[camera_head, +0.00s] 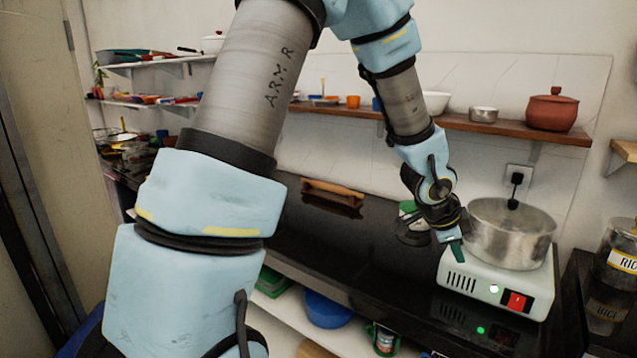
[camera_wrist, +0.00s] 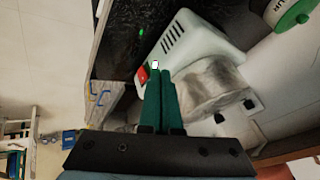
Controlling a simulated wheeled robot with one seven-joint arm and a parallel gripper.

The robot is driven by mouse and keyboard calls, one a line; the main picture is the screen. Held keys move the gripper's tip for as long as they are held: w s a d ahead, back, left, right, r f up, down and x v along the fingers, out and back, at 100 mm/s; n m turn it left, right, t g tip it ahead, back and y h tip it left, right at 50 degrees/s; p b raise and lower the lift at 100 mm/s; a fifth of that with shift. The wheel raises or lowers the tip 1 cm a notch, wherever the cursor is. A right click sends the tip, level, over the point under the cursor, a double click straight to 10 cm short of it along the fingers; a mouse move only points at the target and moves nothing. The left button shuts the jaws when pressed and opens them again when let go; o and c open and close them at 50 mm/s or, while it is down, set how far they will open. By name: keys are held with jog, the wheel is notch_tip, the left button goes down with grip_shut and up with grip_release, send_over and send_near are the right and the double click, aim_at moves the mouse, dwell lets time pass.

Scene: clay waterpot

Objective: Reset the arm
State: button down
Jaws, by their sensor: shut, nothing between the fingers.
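My gripper (camera_head: 455,250) hangs fingers down over the left part of the white hot plate (camera_head: 460,275), just left of the steel pot (camera_head: 510,240). In the wrist view, the two green fingers of my gripper (camera_wrist: 160,75) are together with nothing between them. Their tips overlap the hot plate (camera_wrist: 200,38) near its red switch (camera_wrist: 142,76); I cannot tell whether they touch it. The steel pot (camera_wrist: 212,88) shows to the right of the fingers. My arm is bent, reaching across the counter.
A wooden shelf (camera_head: 470,123) above the counter holds a lidded clay pot (camera_head: 552,110), a steel bowl (camera_head: 484,114) and a white bowl. Jars (camera_head: 615,265) stand at right. A green-lidded jar (camera_head: 407,208) is behind my gripper.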

jog(key=w+a+n+t+y, duration=0.1)
jog(key=w+a+n+y, duration=0.3)
jog(key=a, duration=0.9)
jog(key=s+a+r+n+g+y, duration=0.1)
jog(key=s+a+n, duration=0.2)
jog(key=a+n, duration=0.5)
jog(key=s+a+r+n+g+y, duration=0.1)
jog(key=s+a+n, duration=0.3)
jog(key=a, duration=1.3)
jog(key=n, duration=0.4)
jog(key=shift+d+r, duration=0.1)
jog(key=shift+d, duration=0.05)
